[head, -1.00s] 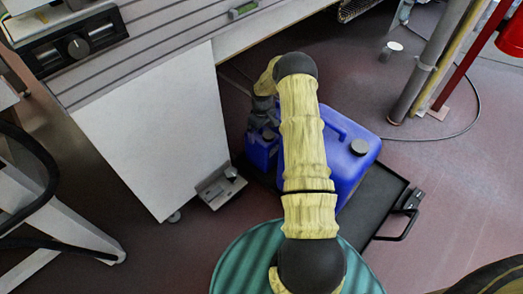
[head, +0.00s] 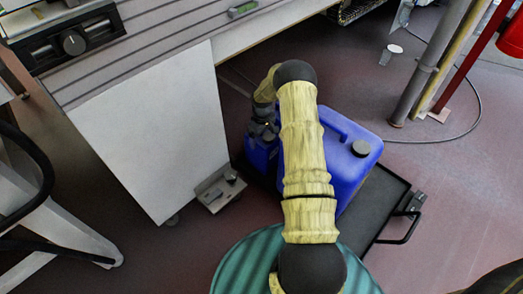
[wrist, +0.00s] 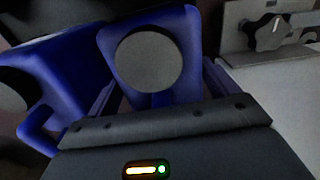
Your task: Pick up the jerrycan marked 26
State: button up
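Two blue jerrycans stand on a low black tray (head: 375,215). The smaller jerrycan (head: 259,156) is at the left, under my gripper (head: 263,130). The larger jerrycan (head: 345,165), with a dark cap, is to its right and partly hidden by my arm. In the wrist view the smaller can (wrist: 182,92) with its big round grey cap is straight ahead of my gripper (wrist: 158,97). The fingers are wide apart, one at each side of this can. I cannot see whether they touch it. The larger can (wrist: 60,75) is at the left there. No number is readable on either can.
A white panel (head: 155,140) under the machine stands just left of the cans, with a small metal bracket (head: 218,190) at its foot. A grey post (head: 430,75) and a red pipe stand at the right. A green drum (head: 245,265) is in front. Floor right of the tray is clear.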

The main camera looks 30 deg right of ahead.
jog(key=c, duration=0.9)
jog(key=shift+r+p, duration=2.6)
jog(key=shift+r, duration=2.45)
